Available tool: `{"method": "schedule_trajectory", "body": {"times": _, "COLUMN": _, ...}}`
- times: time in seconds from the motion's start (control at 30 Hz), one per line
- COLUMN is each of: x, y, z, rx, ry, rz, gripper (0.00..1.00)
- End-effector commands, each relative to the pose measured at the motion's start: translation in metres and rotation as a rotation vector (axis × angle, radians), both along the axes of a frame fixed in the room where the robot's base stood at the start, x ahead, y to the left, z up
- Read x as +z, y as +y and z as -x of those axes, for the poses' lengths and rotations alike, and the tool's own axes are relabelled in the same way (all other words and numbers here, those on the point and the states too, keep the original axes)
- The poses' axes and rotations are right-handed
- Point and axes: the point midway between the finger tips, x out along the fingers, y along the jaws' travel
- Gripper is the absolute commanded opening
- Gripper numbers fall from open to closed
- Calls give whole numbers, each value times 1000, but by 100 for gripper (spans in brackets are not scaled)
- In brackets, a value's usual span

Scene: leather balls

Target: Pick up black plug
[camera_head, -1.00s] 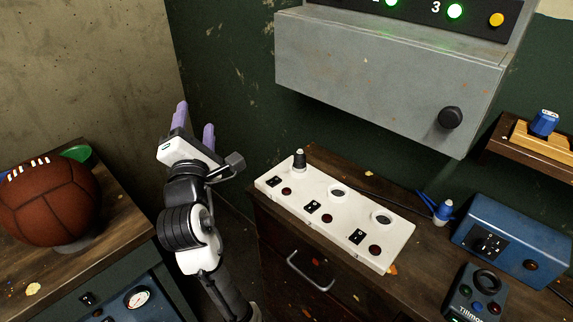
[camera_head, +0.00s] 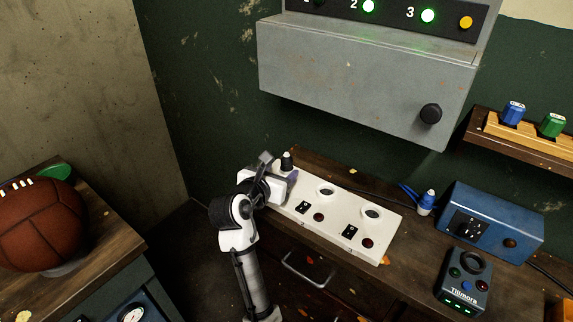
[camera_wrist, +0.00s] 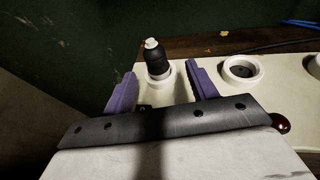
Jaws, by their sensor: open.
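The black plug (camera_head: 287,161) with a white tip stands upright in the leftmost socket of the white socket panel (camera_head: 338,220). In the wrist view the plug (camera_wrist: 156,60) shows upright in its white-rimmed socket, between the lines of my two purple fingers and just beyond them. My gripper (camera_wrist: 161,74) is open and empty, with a finger to each side of the plug's base. In the head view my gripper (camera_head: 287,178) is low over the left end of the panel, hiding that end and part of the plug's base.
Two empty sockets (camera_head: 326,191) lie to the right on the panel. A blue plug (camera_head: 427,201), a blue box (camera_head: 490,224) and a dark control box (camera_head: 464,283) stand farther right on the bench. A grey cabinet (camera_head: 362,80) hangs above. A leather ball (camera_head: 40,225) rests at left.

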Motion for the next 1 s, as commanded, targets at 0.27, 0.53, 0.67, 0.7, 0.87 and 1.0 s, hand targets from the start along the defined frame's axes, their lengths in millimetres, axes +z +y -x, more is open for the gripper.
{"method": "schedule_trajectory", "body": {"times": 0.27, "x": -5, "y": -7, "z": -21, "rx": 0, "ry": 1, "rz": -1, "gripper": 57}}
{"method": "schedule_trajectory", "body": {"times": 0.53, "x": -17, "y": -20, "z": -54, "rx": 0, "ry": 0, "rz": -1, "gripper": 57}}
{"method": "schedule_trajectory", "body": {"times": 0.67, "x": -19, "y": -21, "z": -57, "rx": 2, "ry": -2, "rz": -2, "gripper": 57}}
{"method": "schedule_trajectory", "body": {"times": 0.7, "x": -19, "y": -21, "z": -57, "rx": 2, "ry": -2, "rz": -2, "gripper": 57}}
{"method": "schedule_trajectory", "body": {"times": 0.87, "x": -19, "y": -20, "z": -57, "rx": 2, "ry": -2, "rz": -3, "gripper": 52}}
{"method": "schedule_trajectory", "body": {"times": 1.0, "x": -19, "y": -20, "z": -57, "rx": 2, "ry": -2, "rz": -2, "gripper": 34}}
